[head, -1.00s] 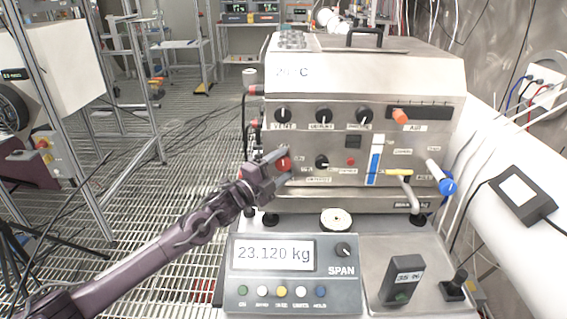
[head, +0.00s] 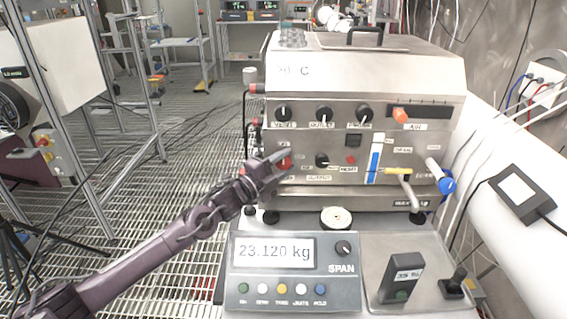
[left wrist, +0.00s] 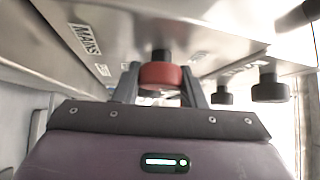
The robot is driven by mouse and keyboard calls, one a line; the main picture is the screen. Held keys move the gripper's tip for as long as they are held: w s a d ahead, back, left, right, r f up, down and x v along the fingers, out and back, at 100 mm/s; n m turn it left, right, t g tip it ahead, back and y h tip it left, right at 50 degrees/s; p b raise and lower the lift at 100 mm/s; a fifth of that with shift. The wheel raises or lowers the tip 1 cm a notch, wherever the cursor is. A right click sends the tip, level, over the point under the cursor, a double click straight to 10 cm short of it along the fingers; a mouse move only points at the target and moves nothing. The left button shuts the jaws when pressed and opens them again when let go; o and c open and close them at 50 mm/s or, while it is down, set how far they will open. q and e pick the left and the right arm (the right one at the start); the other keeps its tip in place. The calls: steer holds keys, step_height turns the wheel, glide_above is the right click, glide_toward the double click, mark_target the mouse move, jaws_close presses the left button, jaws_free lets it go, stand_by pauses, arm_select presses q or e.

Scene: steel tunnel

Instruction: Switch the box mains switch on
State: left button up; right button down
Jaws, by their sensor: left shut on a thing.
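The box (head: 330,70) is a steel cabinet with a panel of knobs and labels. Its red mains switch knob (head: 285,163) is at the left of the panel's lower row, partly hidden by my fingers. In the left wrist view the red knob (left wrist: 161,76) sits on a dark shaft, near a label reading MAINS. My left gripper (head: 281,161) is shut on it, with one finger on each side (left wrist: 162,85). My right gripper is not in view.
Black knobs (head: 324,113) and an orange knob (head: 400,115) are above. A yellow-tipped lever (head: 399,171) and a blue valve (head: 446,185) are to the right. A scale display (head: 273,253) reading 23.120 kg stands in front, below my gripper.

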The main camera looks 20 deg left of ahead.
arm_select(q)
steer(key=shift+r+m+g+y+p, duration=0.2)
steer(key=shift+m+g+y+p, duration=0.4)
steer(key=shift+m+g+p, duration=0.6)
steer(key=m+g+y+p, duration=0.2)
steer(key=m+p, duration=0.1)
steer(key=shift+y, duration=0.4)
steer(key=m+g+y+p, duration=0.2)
steer(key=y, duration=0.1)
steer(key=m+g+y+p, duration=0.1)
steer(key=m+y, duration=0.1)
steer(key=y, duration=0.1)
steer(key=shift+f, duration=0.3)
steer(key=o, duration=1)
